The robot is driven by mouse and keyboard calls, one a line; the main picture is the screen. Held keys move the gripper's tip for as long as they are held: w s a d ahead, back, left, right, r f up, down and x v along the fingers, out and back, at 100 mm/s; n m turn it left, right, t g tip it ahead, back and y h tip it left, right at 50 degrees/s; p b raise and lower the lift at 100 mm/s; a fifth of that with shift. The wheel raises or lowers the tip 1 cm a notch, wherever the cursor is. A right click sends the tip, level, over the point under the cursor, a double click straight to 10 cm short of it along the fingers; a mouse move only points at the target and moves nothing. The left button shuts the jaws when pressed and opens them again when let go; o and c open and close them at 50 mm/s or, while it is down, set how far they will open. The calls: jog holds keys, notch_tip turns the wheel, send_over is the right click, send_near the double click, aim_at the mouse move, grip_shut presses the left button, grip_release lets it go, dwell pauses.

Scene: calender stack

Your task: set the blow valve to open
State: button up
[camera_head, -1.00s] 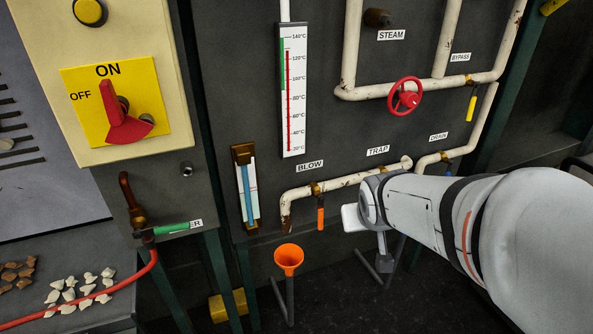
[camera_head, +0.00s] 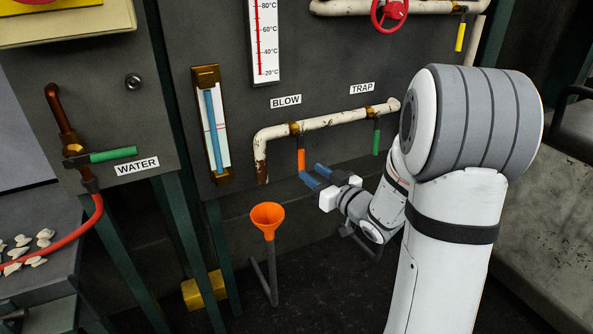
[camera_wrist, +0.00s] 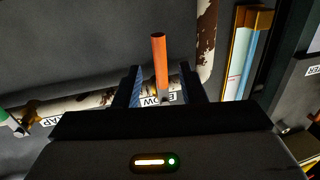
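The blow valve's orange handle (camera_head: 301,160) hangs straight down from its brass body (camera_head: 295,128) on the white rusty pipe, beside the BLOW label (camera_head: 286,102). My gripper (camera_head: 313,174) is just below and to the right of the handle, its blue-padded fingers apart. In the wrist view the orange handle (camera_wrist: 160,60) stands between the two open fingers (camera_wrist: 161,87), and its outer end reaches past them. I see no finger touching it. The BLOW label (camera_wrist: 160,99) is partly hidden behind my gripper.
An orange funnel (camera_head: 267,216) stands below the pipe's open end. The green trap handle (camera_head: 376,137) hangs to the right of my gripper. A sight glass (camera_head: 212,125) is at the left. The red handwheel (camera_head: 388,12) and yellow drain handle (camera_head: 460,36) are above.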

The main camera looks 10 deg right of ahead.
aim_at(303, 166)
jog(key=b+x, duration=0.1)
jog(key=x, duration=0.6)
jog(key=shift+w+a, duration=0.1)
jog(key=shift+w, duration=0.15)
grip_shut()
dwell(0.3)
